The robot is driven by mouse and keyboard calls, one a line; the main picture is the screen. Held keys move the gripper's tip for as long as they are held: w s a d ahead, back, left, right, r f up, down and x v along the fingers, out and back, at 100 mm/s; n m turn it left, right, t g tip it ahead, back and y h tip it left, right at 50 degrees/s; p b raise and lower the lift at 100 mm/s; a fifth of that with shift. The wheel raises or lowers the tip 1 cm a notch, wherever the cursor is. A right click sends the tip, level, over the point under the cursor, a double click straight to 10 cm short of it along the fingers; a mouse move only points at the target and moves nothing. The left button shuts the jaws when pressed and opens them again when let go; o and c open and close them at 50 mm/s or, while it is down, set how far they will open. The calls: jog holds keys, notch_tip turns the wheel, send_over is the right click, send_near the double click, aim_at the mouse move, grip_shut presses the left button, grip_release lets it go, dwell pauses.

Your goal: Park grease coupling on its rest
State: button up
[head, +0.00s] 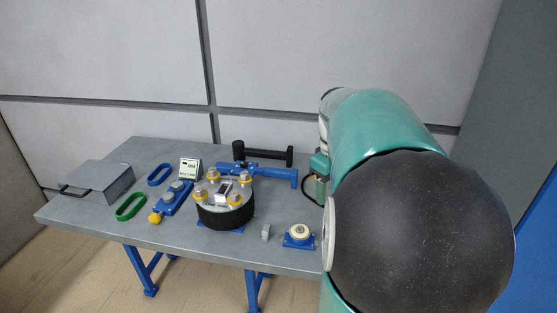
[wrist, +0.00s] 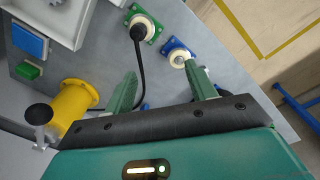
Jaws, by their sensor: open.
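In the wrist view, a black hose ends in a dark coupling (wrist: 137,32) at a cream ring on a green base (wrist: 150,18). I cannot tell whether the coupling is seated in the ring or only lies over it. A second cream ring on a blue base (wrist: 178,55) is to its right; a similar one shows in the head view (head: 299,235). Which one is the rest is not clear. My gripper (wrist: 161,70) is open, with its green fingers apart and nothing held between them. The hose passes between the fingers. In the head view my arm hides most of this area.
A yellow flanged cylinder (wrist: 75,100) stands left of my gripper, beside a black knob.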

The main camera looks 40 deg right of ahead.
jog(key=s+d, duration=0.2)
jog(key=d, duration=0.3)
jog(key=shift+y, duration=0.3)
jog(key=f, duration=1.4)
jog(key=shift+s+f, duration=0.2)
jog(key=shift+f, duration=0.1)
jog(key=c, duration=1.2)
jog(key=shift+r, duration=1.6)
jog(key=shift+r, duration=0.1)
grip_shut()
